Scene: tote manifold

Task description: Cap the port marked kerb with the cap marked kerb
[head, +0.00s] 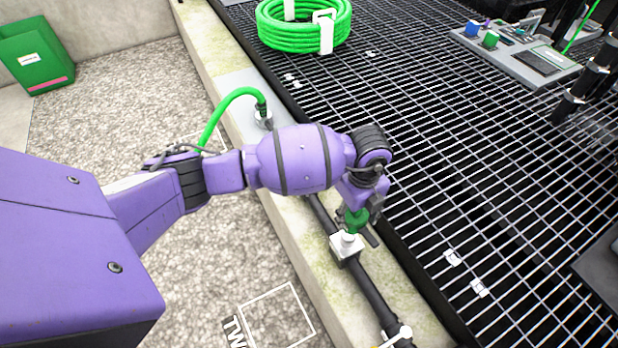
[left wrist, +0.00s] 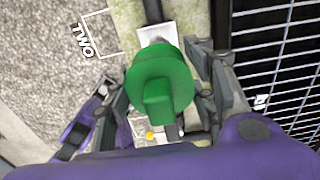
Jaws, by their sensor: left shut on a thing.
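A green cap (head: 355,221) is between the fingers of my left gripper (head: 361,213), which is shut on it. Just below it is a white block with a pale, round port (head: 347,243), set on a black pipe along the kerb. The cap is over or right beside the port; whether they touch cannot be told. In the left wrist view the green cap (left wrist: 163,88) fills the middle between the two fingers, and hides part of what lies beneath. A white block (left wrist: 157,36) shows beyond it. No kerb marking is readable. My right gripper is not in view.
A green hose (head: 232,105) arches behind my left arm to a fitting on the kerb. Dark grating (head: 460,170) lies to the right, with a coiled green hose (head: 335,30) and a grey tray (head: 525,62) of small parts. A green box (head: 35,52) stands far left.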

